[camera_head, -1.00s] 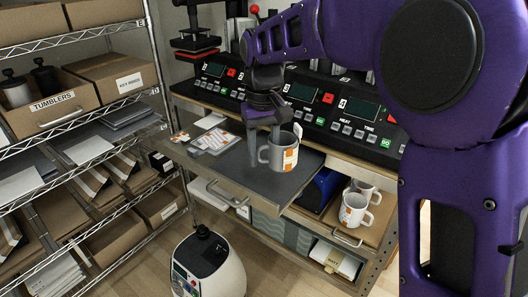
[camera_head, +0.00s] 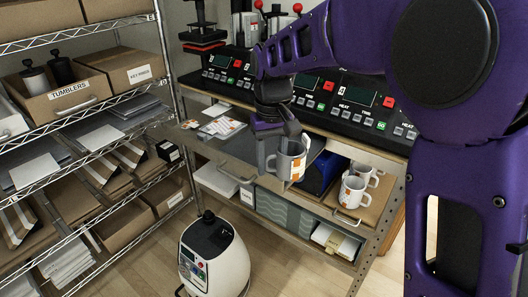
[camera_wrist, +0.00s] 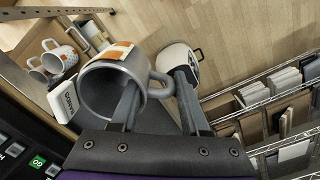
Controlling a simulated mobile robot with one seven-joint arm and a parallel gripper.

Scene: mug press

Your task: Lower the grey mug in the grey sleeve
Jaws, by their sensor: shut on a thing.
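The grey mug (camera_head: 291,160) with an orange-and-white patch is in my gripper, over the right front part of the dark pull-out board (camera_head: 228,150). In the wrist view the mug (camera_wrist: 112,88) has its open mouth towards the camera and its handle near my fingers. My gripper (camera_wrist: 160,105) is shut on the mug at its handle side; the exact finger contact is hard to tell. In the head view my gripper (camera_head: 277,150) is left of the mug. I cannot make out a separate grey sleeve.
Press control panels (camera_head: 345,105) line the bench behind. Papers (camera_head: 222,127) lie at the board's back left. A white rounded machine (camera_head: 213,260) stands on the floor; wire shelving is at left.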

